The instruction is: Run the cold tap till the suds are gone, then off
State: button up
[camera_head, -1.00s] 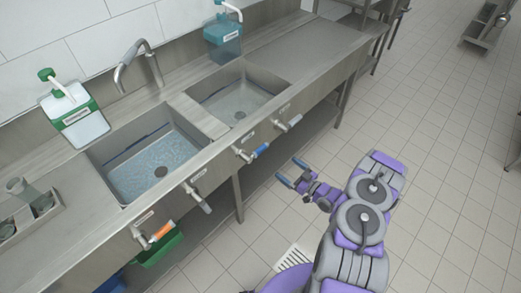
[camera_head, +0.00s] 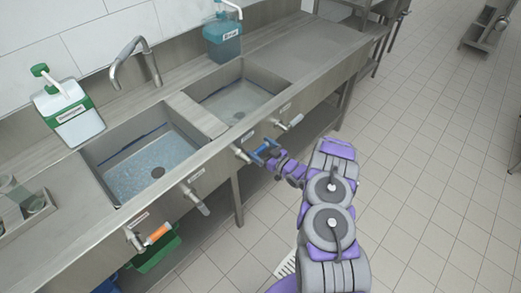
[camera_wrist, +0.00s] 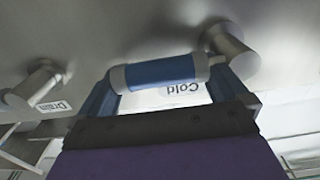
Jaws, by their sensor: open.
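The cold tap handle (camera_wrist: 160,71) is a blue-gripped lever on the sink front, beside a label reading "Cold". In the wrist view my gripper (camera_wrist: 158,92) is open, with one blue finger on each side of the handle. In the head view my gripper (camera_head: 266,150) is at the blue handle and partly hides it. The curved faucet (camera_head: 137,58) stands behind this basin. I cannot make out running water.
An orange-gripped handle (camera_head: 158,234) and grey handles (camera_head: 196,200) (camera_head: 291,122) line the same front. A drain handle (camera_wrist: 35,85) is left of the cold one in the wrist view. Soap dispensers (camera_head: 72,115) (camera_head: 224,42) stand on the counter.

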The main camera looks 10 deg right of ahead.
jog(key=shift+w+a, duration=0.15)
jog(key=c, duration=1.2)
